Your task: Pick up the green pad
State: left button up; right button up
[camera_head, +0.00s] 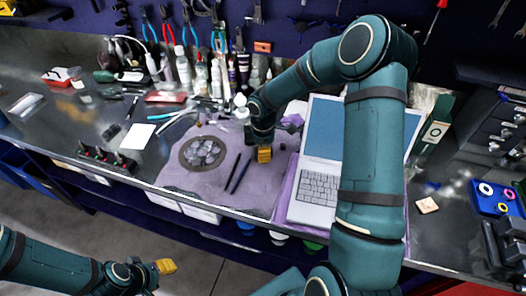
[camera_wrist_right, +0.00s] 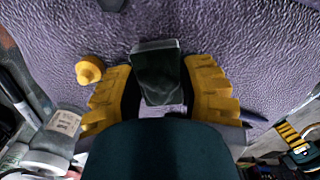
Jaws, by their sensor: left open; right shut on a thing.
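The green pad (camera_wrist_right: 157,72) is a small, dark green, nearly black block in the right wrist view. It sits between the yellow fingers of my right gripper (camera_wrist_right: 158,92), which is shut on it. Purple cloth fills the view behind it; I cannot tell whether the pad touches the cloth. In the head view my right gripper (camera_head: 264,154) is low over the purple mat, left of the laptop, and the pad is hidden there. My left gripper (camera_head: 165,267) is open and empty at the lower left, in front of the bench.
A laptop (camera_head: 318,187) stands open right of my right gripper. A round metal dish (camera_head: 187,154) and dark pens (camera_head: 238,173) lie on the purple mat (camera_head: 193,187). A yellow knob (camera_wrist_right: 89,70) is close beside the right fingers. Bottles (camera_head: 183,68) crowd the back.

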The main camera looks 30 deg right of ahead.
notch_tip(320, 180, up, 10)
jog(key=shift+p, duration=0.55)
jog(key=shift+c, duration=0.4)
jog(key=c, duration=0.3)
